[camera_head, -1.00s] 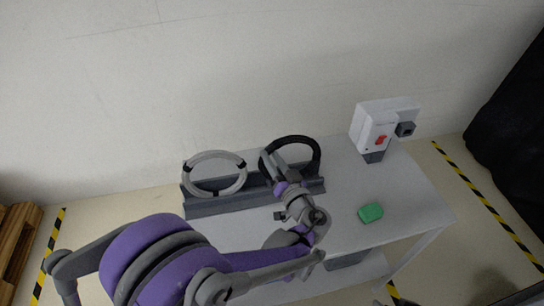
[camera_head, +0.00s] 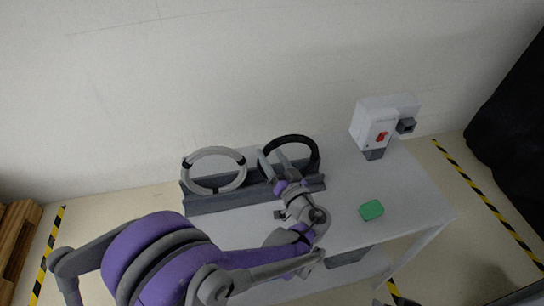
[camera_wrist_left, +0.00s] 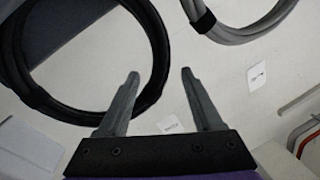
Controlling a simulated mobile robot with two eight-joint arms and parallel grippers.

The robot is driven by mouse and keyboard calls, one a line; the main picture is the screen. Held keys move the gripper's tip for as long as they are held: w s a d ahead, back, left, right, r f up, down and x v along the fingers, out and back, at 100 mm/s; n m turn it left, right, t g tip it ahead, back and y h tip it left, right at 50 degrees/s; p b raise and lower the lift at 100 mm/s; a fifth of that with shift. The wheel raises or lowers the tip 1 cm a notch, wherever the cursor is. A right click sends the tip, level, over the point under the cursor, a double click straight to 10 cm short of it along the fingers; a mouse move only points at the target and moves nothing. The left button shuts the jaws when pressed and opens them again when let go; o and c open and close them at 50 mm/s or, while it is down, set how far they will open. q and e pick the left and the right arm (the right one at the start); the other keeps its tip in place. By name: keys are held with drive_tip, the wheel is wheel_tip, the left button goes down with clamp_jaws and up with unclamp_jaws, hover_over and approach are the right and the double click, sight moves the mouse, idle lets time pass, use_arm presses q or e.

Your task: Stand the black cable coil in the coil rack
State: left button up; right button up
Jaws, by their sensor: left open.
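The black cable coil (camera_head: 316,151) stands upright in the right part of the dark grey coil rack (camera_head: 222,204). My left gripper (camera_head: 269,153) is open at the coil's left side. In the left wrist view, my left gripper (camera_wrist_left: 160,73) shows its two fingers spread apart. The black coil (camera_wrist_left: 153,30) fills the left of that view; its near rim runs between the fingertips and behind the left finger, and neither finger is seen clamped on it. My forearm and gripper hide part of the rack and the coil's lower left.
A grey cable coil (camera_head: 216,152) stands in the rack's left part, close beside my gripper. A green block (camera_head: 371,210) and a white box with a red switch (camera_head: 374,130) are on the white cart top (camera_head: 410,190). The cart top's right side is mostly clear.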

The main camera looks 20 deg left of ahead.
use_arm(q)
drive_tip(key=b+v, duration=0.1)
drive_tip(key=v, duration=0.9)
drive_tip(key=shift+s+d, duration=0.25)
drive_tip(key=shift+s, duration=0.05)
drive_tip(key=s+a+f+m+g+h+p, duration=0.1)
drive_tip(key=s+a+f+g+h, duration=0.15)
drive_tip(key=a, duration=0.45)
drive_tip(key=s+f+m+g+h, duration=0.1)
drive_tip(key=s+h, duration=0.1)
drive_tip(key=s, duration=0.1)
drive_tip(key=s+a+f+g+h+p, duration=0.1)
drive_tip(key=s+g+h, duration=0.1)
drive_tip(key=s, duration=0.1)
drive_tip(key=s+a+f+m+g+h+p, duration=0.1)
drive_tip(key=s+f+g+h, duration=0.1)
drive_tip(key=s, duration=0.2)
drive_tip(key=shift+a+m, duration=0.2)
drive_tip(key=shift+m, duration=0.1)
drive_tip(key=shift+s+d+r+m+h+p, duration=0.2)
drive_tip(key=shift+s+d+h+p, duration=0.15)
drive_tip(key=shift+s+d+h, duration=0.7)
drive_tip(key=shift+s+d+r+m+h+p, duration=0.1)
drive_tip(key=shift+s+d+r+h+p, duration=0.2)
drive_tip(key=shift+s+d+h, duration=0.7)
